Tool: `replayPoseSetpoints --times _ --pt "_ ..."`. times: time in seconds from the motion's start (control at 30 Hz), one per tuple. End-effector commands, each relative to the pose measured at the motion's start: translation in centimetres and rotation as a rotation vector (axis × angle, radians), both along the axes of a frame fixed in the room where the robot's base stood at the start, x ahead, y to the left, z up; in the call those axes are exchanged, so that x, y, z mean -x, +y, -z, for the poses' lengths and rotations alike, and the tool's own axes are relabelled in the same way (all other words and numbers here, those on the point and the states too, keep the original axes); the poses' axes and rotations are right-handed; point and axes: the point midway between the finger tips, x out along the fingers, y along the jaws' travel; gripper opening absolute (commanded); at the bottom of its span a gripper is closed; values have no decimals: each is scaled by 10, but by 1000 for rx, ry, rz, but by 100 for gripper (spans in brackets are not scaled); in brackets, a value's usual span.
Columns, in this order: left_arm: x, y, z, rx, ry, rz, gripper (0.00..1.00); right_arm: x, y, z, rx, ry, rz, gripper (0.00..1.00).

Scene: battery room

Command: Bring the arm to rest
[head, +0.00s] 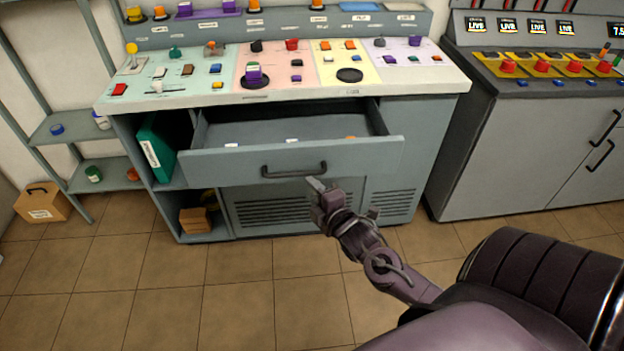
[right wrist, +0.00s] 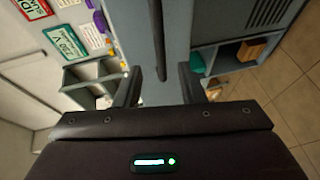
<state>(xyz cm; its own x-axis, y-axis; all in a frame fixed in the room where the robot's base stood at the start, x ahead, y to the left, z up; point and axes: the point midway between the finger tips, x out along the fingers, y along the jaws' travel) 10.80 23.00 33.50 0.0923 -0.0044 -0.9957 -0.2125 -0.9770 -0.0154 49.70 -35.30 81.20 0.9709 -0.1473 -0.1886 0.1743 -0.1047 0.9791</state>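My right gripper (head: 340,200) is in front of the open drawer (head: 290,163) of the grey console. In the right wrist view its two fingers (right wrist: 160,88) stand well apart with nothing between them. The dark drawer handle (head: 293,170) lies beyond the fingertips and also shows in the right wrist view (right wrist: 157,40); the gripper is not closed on it. My right arm comes in from the lower right. My left gripper is in neither view.
The console top (head: 290,85) carries several buttons and knobs. The open drawer sticks out over the floor. A green binder (head: 156,150) stands in the left shelf. A second console (head: 540,130) is at right, and a cardboard box (head: 42,202) at left. The tiled floor in front is clear.

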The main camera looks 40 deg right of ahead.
Motion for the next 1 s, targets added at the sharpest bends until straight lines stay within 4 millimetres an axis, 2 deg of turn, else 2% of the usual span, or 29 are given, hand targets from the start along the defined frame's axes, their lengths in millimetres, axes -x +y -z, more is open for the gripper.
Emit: replayPoseSetpoints --times 0.37,0.47,0.57,0.67,0.7,0.77,0.8,0.87,0.9,1.0 --pt "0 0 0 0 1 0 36 0 0 1 -2 3 0 36" --pt "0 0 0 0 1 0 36 2 -2 18 -30 29 11 36" --pt "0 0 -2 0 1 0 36 11 -5 62 -109 102 45 36" --pt "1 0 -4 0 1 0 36 31 -5 129 -235 215 105 36" --pt "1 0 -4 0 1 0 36 42 -4 157 -290 264 135 36" --pt "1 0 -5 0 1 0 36 62 0 199 -374 336 182 36" --pt "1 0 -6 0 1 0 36 77 5 226 -428 386 215 36" --pt "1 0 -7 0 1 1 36 101 12 264 -506 456 269 36" --pt "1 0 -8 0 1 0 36 119 18 288 -557 505 307 36" --pt "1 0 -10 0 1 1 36 170 37 344 -676 625 412 36"
